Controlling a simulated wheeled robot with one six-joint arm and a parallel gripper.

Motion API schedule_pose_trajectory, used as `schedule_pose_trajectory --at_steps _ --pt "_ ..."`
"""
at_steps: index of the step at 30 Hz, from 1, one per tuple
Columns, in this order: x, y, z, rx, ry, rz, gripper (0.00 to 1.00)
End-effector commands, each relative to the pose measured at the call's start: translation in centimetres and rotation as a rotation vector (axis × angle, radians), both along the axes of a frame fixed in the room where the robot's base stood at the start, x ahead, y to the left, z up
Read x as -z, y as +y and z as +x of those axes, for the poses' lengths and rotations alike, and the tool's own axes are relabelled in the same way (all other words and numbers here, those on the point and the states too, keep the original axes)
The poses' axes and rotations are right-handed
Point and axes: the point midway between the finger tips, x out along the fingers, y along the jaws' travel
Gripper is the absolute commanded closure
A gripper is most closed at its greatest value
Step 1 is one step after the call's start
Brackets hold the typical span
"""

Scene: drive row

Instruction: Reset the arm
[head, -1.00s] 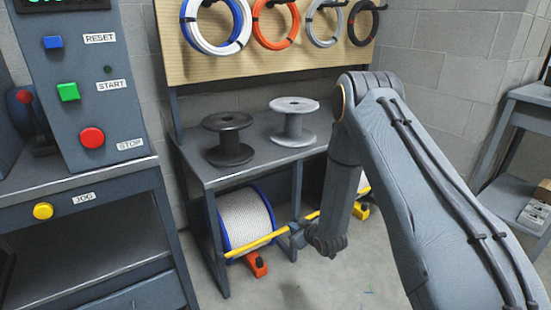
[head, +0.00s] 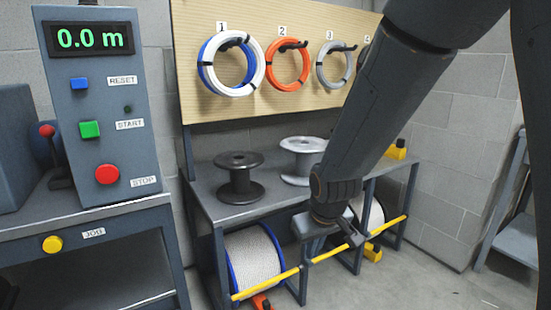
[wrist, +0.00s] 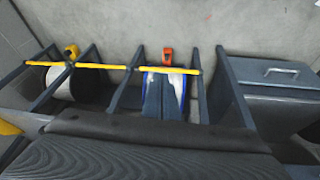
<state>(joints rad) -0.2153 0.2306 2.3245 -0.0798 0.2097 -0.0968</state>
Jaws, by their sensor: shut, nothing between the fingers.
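My gripper (head: 350,238) hangs low in front of the bench's front edge in the head view, at the end of my dark grey arm, which comes down from the upper right. In the wrist view its two fingers (wrist: 161,82) are together and empty, seen against a blue-rimmed spool of white rope (wrist: 181,88) below. No object is held. My arm hides part of the pegboard and the right part of the bench.
The bench (head: 222,210) carries a black spool (head: 239,180) and a grey spool (head: 300,165). A yellow bar (head: 265,285) runs along its lower front. The control panel (head: 100,115) at left reads 0.0 m. Coils hang on the pegboard (head: 195,108). Floor at right is clear.

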Motion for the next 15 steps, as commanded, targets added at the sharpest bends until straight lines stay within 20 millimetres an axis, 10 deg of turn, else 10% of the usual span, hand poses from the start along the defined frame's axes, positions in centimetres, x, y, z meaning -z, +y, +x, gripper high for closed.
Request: schedule_pose_trajectory --at_steps 15 --pt "-7.2 -0.1 -17.5 0.086 0.287 0.011 1.00"
